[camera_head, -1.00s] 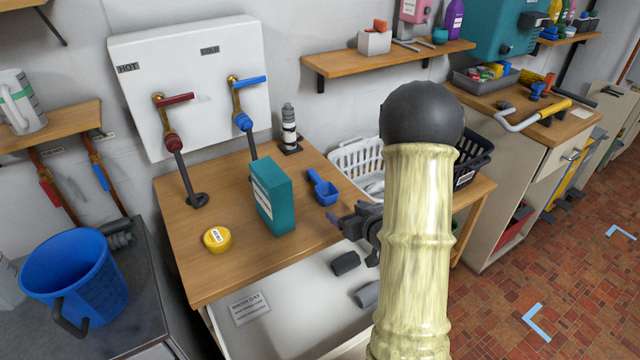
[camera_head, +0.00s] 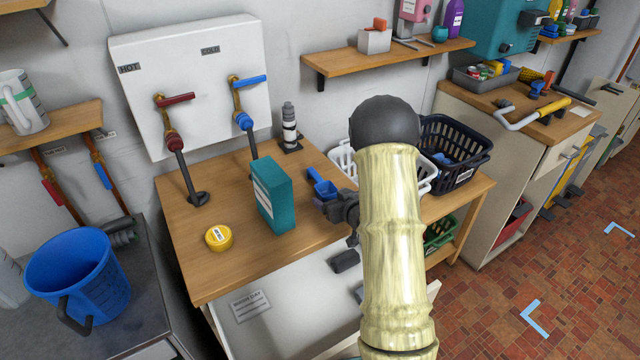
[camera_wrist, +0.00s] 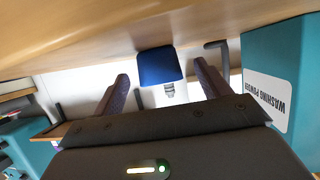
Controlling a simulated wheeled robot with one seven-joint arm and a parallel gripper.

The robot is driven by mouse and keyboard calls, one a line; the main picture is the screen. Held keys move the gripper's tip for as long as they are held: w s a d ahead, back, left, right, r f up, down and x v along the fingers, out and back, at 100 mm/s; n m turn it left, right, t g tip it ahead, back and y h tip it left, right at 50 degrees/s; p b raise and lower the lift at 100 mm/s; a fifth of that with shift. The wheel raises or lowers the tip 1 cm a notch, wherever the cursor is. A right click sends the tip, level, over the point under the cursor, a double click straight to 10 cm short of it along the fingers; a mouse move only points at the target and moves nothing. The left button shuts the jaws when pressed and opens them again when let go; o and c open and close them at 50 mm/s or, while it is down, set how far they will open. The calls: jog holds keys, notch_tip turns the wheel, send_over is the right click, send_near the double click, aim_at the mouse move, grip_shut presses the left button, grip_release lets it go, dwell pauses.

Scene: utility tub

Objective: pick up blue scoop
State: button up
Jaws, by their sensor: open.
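The blue scoop (camera_head: 323,188) lies on the wooden counter (camera_head: 215,270), to the right of the teal washing powder box (camera_head: 274,205). My gripper (camera_head: 332,209) is just in front of the scoop in the head view, partly hidden by my arm. In the wrist view the scoop (camera_wrist: 160,66) shows beyond and between the two spread fingers (camera_wrist: 160,76). The gripper is open with nothing held. The picture does not show contact with the scoop. The box (camera_wrist: 284,85) stands at the right of the wrist view.
A yellow round tin (camera_head: 218,238) sits left of the box. A white basket (camera_head: 342,160) and a black basket (camera_head: 478,150) are to the right. The white tub (camera_head: 285,300) lies below the counter's front edge.

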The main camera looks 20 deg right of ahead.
aim_at(320, 185)
jog(key=x, duration=0.2)
jog(key=shift+w+f, duration=0.1)
jog(key=shift+w, duration=0.3)
jog(key=c, duration=1.1)
